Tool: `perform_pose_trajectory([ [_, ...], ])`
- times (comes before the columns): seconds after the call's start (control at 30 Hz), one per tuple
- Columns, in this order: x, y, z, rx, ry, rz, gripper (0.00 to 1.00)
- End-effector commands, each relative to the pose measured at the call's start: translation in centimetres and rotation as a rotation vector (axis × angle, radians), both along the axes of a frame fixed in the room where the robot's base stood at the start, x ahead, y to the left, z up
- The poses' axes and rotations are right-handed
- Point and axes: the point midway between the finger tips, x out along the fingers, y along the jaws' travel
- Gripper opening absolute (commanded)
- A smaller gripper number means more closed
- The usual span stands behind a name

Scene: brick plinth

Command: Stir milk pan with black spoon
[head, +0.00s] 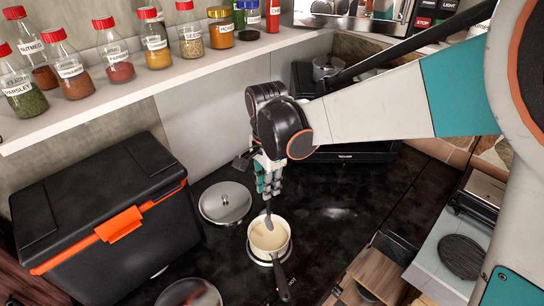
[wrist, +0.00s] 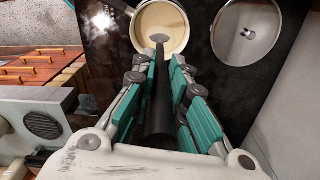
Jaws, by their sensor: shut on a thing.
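The milk pan (head: 256,250), cream-coloured with a black handle, stands on the dark hob and holds a pale liquid (head: 266,238). My gripper (head: 268,190) is above the pan, pointing down. It is shut on the black spoon (head: 268,223), whose lower end reaches down into the pan's opening. In the wrist view the spoon's handle (wrist: 160,105) runs between the teal fingers of my gripper (wrist: 159,64), and its bowl end lies over the pan (wrist: 141,28). I cannot tell how deep the spoon's tip is in the liquid.
A metal lid (head: 225,203) lies left of the pan; it also shows in the wrist view (wrist: 247,32). A black box with an orange latch (head: 118,224) stands at left. A shelf (head: 150,83) of spice jars hangs above. Another round lid or dish (head: 188,294) is in front.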

Motion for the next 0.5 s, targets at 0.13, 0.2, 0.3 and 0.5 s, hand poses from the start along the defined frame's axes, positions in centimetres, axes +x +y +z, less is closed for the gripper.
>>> perform_pose_trajectory([
  [0.13, 0.0, 0.0, 0.1, 0.0, 0.0, 0.0, 0.0],
  [0.2, 0.0, 0.0, 0.4, 0.0, 0.0, 0.0, 0.0],
  [0.3, 0.0, 0.0, 1.2, 0.0, 0.0, 0.0, 0.0],
  [0.5, 0.0, 0.0, 3.5, 0.0, 0.0, 0.0, 0.0],
])
